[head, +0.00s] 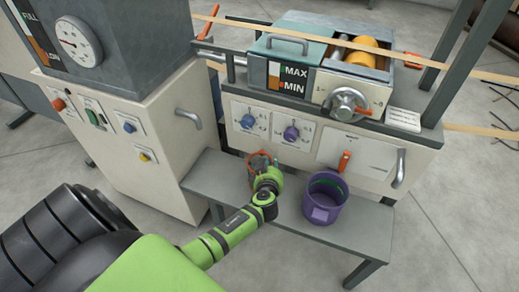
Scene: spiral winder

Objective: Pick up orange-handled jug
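The grey bench (358,227) stands low in front of the machine. A small orange-red rimmed vessel (252,160), which looks like the orange-handled jug, is on its left part. It is mostly hidden behind my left wrist, and I cannot make out its handle clearly. My green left arm reaches in from the lower left, and my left gripper (266,165) is over or at this vessel. Its fingers are small and partly hidden, so I cannot tell whether they are open, shut or touching it. My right gripper is out of view.
A purple bucket (325,199) stands on the bench right of my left wrist. Behind it is the machine panel with blue and purple knobs and an orange lever (344,161). A control cabinet (150,160) stands at left. Bare bench lies right of the bucket.

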